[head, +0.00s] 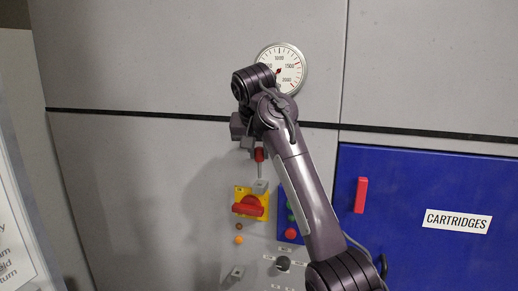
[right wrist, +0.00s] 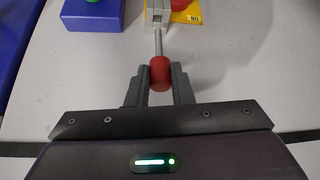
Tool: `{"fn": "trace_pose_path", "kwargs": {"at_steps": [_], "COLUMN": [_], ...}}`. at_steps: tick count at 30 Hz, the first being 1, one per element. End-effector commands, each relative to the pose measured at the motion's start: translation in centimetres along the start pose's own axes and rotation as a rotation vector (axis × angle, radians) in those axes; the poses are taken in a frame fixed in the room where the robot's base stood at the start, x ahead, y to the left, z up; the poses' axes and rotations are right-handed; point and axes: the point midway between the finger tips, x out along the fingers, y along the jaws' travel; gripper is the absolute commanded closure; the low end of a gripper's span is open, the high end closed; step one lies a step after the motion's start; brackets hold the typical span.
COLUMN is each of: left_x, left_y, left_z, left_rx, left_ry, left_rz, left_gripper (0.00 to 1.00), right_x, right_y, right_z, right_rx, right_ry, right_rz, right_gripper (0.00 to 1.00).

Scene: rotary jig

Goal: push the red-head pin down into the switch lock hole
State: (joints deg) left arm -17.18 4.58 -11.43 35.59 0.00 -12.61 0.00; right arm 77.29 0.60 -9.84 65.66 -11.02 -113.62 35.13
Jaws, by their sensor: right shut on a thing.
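My right gripper (head: 255,149) is shut on the red head of the pin (head: 259,155), above the switch. In the right wrist view, the red-head pin (right wrist: 160,73) sits between the two grey fingers (right wrist: 160,84). Its bare metal shaft points at the grey switch lock block (right wrist: 158,14). The shaft's tip meets the block; I cannot tell how deep it is in the hole. In the head view, the lock block (head: 260,187) sits at the top of the yellow plate (head: 239,192) with the red rotary switch (head: 248,207). My left gripper is out of view.
A blue button box (head: 283,205) is right of the switch, partly behind my right arm. A round gauge (head: 292,58) is above. A blue cartridges door (head: 400,250) with a red handle (head: 361,195) is at right. The grey panel at left is clear.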

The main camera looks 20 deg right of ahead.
Motion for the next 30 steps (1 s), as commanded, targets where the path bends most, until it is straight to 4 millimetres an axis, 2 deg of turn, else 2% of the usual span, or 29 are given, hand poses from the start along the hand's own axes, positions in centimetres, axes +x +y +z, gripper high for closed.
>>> {"fn": "trace_pose_path", "kwargs": {"at_steps": [30], "left_x": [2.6], "left_y": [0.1], "left_z": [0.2], "left_rx": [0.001], "left_ry": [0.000], "left_rz": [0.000], "left_gripper": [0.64], "right_x": [3.6], "right_y": [0.0], "right_z": [2.3], "right_rx": [0.000], "right_ry": [0.000], "right_rz": [0.000], "right_gripper": [1.00]}}
